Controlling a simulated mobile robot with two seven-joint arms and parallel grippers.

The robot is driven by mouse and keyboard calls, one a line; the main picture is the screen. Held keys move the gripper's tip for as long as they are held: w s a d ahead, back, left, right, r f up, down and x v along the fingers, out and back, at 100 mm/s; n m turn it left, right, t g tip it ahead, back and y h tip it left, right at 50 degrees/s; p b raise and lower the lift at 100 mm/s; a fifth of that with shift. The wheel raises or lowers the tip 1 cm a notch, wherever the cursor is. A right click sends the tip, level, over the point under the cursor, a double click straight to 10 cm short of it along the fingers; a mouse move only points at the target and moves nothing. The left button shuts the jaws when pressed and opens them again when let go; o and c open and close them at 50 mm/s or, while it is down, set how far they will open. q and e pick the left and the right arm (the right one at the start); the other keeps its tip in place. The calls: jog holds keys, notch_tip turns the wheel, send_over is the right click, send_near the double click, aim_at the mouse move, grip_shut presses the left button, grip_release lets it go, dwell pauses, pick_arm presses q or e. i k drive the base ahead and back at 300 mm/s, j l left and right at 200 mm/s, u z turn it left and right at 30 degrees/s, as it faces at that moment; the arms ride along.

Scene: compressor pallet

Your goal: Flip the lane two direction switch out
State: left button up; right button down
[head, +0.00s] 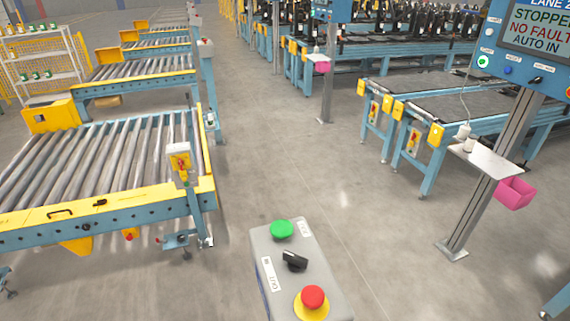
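The lane two control panel (520,67) stands at the upper right on a grey post and is cut off by the frame. Its screen (540,28) reads "LANE 2", "STOPPED", "NO FAULT", "AUTO IN". Below the screen are a lit green button (483,62), a blue button (507,71) and a black selector switch (536,80). The labels are too small to read, so I cannot tell for sure which control is the direction switch. Neither of my grippers is in view.
A grey box (280,265) with a green button, black selector and red mushroom button stands in front. A roller conveyor (110,165) with yellow edges is at left. A small shelf (487,160) and pink bin (515,192) hang on the panel's post. The middle floor is clear.

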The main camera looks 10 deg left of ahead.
aim_at(296, 262)
jog(key=i+l+u, duration=0.45)
jog(key=l, duration=0.15)
jog(key=l+u, duration=0.2)
jog(key=l, duration=0.15)
jog(key=i+l+u, duration=0.25)
jog(key=l, duration=0.15)
jog(key=k, duration=0.1)
